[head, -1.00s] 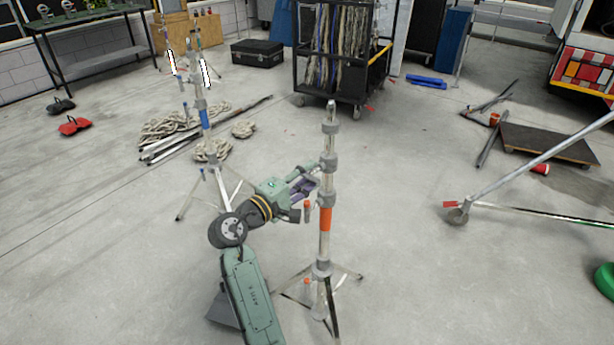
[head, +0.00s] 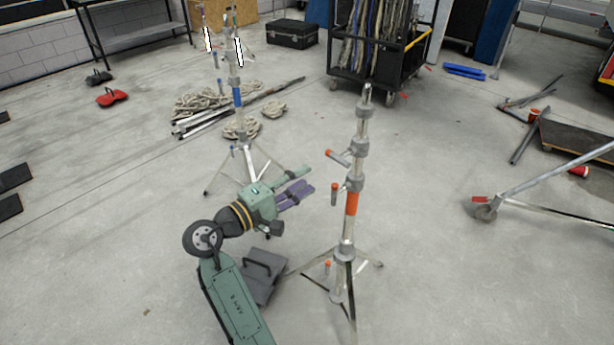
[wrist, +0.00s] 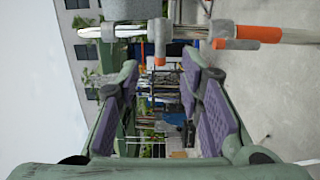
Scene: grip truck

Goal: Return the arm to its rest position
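My arm's green gripper (head: 305,182) with purple finger pads is left of the near light stand, apart from it. In the wrist view its two fingers (wrist: 163,105) are wide apart with nothing between them. The near silver stand (head: 347,225) with an orange band is upright on spread legs. In the wrist view its pole (wrist: 200,33) crosses the top sideways, beyond the fingers. My arm is bent, with its forearm low at the bottom of the head view.
A dark sandbag (head: 262,278) lies on the floor beside my arm. A blue-banded stand (head: 239,115) is behind my gripper, with coiled rope (head: 205,98) near it. A black cart (head: 380,75) is at the back. Floor between is clear.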

